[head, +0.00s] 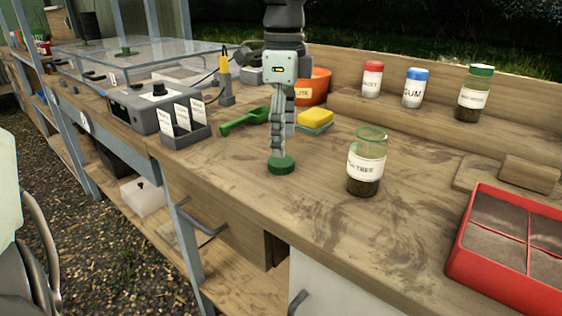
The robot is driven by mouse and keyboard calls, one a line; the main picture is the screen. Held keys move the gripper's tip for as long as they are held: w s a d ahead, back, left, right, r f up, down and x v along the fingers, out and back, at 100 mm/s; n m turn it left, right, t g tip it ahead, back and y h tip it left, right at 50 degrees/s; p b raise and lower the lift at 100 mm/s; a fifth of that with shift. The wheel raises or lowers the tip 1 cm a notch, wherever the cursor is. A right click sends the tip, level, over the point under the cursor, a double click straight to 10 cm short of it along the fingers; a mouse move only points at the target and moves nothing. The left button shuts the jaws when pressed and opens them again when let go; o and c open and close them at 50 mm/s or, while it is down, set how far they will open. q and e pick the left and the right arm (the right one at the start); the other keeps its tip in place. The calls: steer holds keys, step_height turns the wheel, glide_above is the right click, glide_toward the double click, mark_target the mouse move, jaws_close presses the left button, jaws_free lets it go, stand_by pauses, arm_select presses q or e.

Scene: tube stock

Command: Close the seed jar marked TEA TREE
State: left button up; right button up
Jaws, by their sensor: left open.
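The seed jar marked TEA TREE (366,168) stands upright on the bench, right of centre. It is clear glass with a white label and dark contents low down, and no lid sits on its mouth. A green round lid (281,166) is at the bench top left of the jar. My left gripper (281,154) points straight down with its fingertips at the lid, partly covering it. The gripper is open, seen nearly edge-on, so I cannot tell if the fingers touch the lid. My right gripper is not in view.
Behind are a green scoop (243,121), a yellow sponge (315,117) and an orange pot (313,87). Capped jars, red (372,80), blue (415,88) and green (474,93), stand on the back step. A red tray (462,248) is front right. Bench is clear before the jar.

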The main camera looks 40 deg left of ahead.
mark_target(281, 161)
arm_select(q)
steer(key=f, duration=0.4)
steer(key=shift+s+a+f+p, duration=0.2)
steer(key=shift+p, duration=0.1)
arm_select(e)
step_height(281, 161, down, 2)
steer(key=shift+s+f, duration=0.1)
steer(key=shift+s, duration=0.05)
arm_select(q)
steer(key=c, duration=0.8)
